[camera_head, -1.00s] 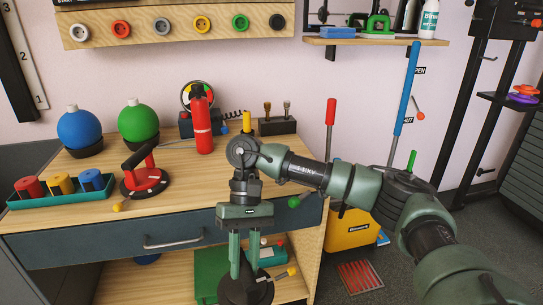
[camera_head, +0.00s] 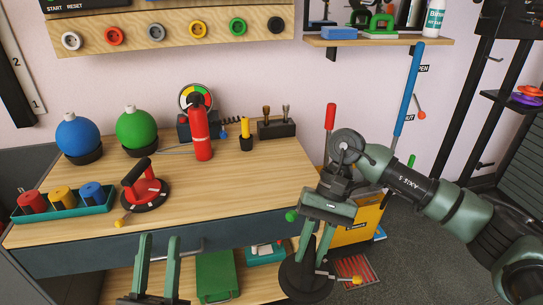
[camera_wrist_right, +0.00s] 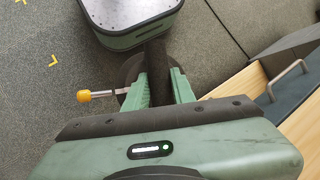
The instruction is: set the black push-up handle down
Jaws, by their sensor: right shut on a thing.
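The black push-up handle hangs from my right gripper (camera_head: 312,245), which is shut on it. Its round black base (camera_head: 302,280) and yellow-knobbed lever (camera_head: 357,280) show below the fingers. It is held in the air off the bench's front right corner, below the level of the bench top. In the right wrist view the black grip (camera_wrist_right: 157,70) sits between the green fingers, and the knob (camera_wrist_right: 83,96) sticks out left. The base is mostly hidden there. My left gripper (camera_head: 158,265) is open and empty at the bottom, before the drawer front.
A red push-up handle (camera_head: 146,195) with a black grip stands on the bench top (camera_head: 225,185). A teal tray (camera_head: 65,212), blue and green balls and a red extinguisher (camera_head: 200,135) stand there too. The bench's right side is clear. A yellow box (camera_head: 357,226) stands on the floor.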

